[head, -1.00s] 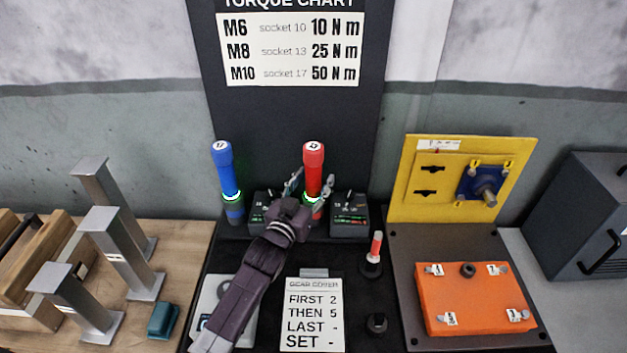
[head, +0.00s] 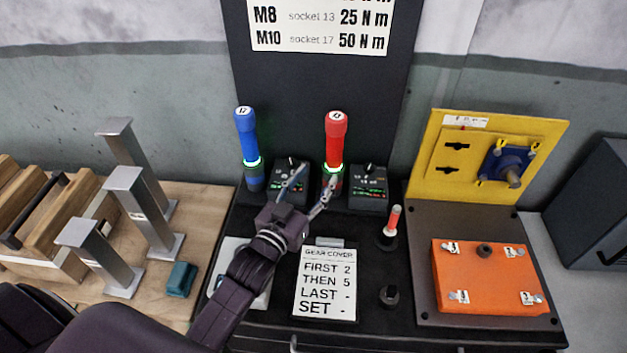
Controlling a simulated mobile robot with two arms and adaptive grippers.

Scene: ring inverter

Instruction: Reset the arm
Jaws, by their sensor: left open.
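My left gripper (head: 308,190) is open, its two fingers spread, over the black bench in front of the red torque tool. The red tool (head: 335,140) stands upright with a lit green ring near its base; the right fingertip overlaps its lower part in the picture, and I cannot tell whether they touch. The blue torque tool (head: 246,140) stands upright to the left, also with a green ring. My left arm comes in from the lower left. My right gripper is not in view.
Two small black setting units (head: 368,188) stand by the tools. A gear cover card (head: 326,285) lies in front. An orange cover (head: 488,276) and yellow panel (head: 488,160) are right. Grey metal posts (head: 140,212) stand left. A small red-topped post (head: 392,222) stands right of the card.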

